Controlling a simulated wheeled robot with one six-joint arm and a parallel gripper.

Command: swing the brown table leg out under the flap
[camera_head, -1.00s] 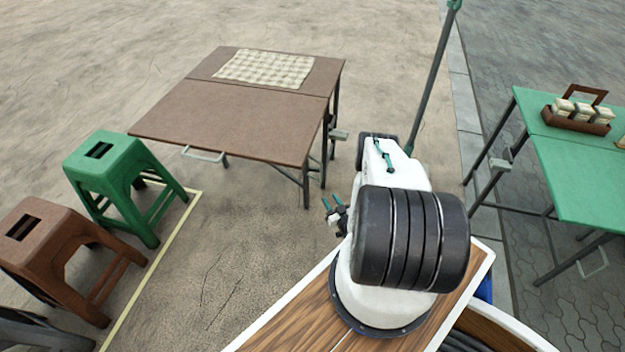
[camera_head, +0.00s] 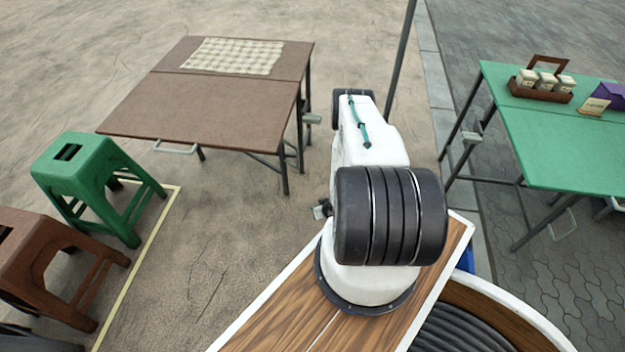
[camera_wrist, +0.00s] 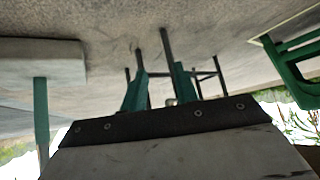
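The brown table (camera_head: 195,112) stands upper left in the head view, its near flap level with the rest of the top. A dark table leg (camera_head: 284,175) stands under the flap's right side, with braces and other legs behind it. In the upside-down wrist view, dark table legs (camera_wrist: 166,45) show beyond my fingers. My gripper (camera_wrist: 158,88) has two teal fingers spread apart, with nothing clearly held between them. In the head view only a small part of my gripper (camera_head: 321,209) shows; my arm hides the rest. It is right of and nearer than the leg, apart from it.
A green stool (camera_head: 90,175) and a brown stool (camera_head: 60,255) stand at left. A pole (camera_head: 402,55) rises behind my arm; a grey block (camera_wrist: 40,62) shows in the wrist view. A green table (camera_head: 560,145) is at right. Ground before the brown table is clear.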

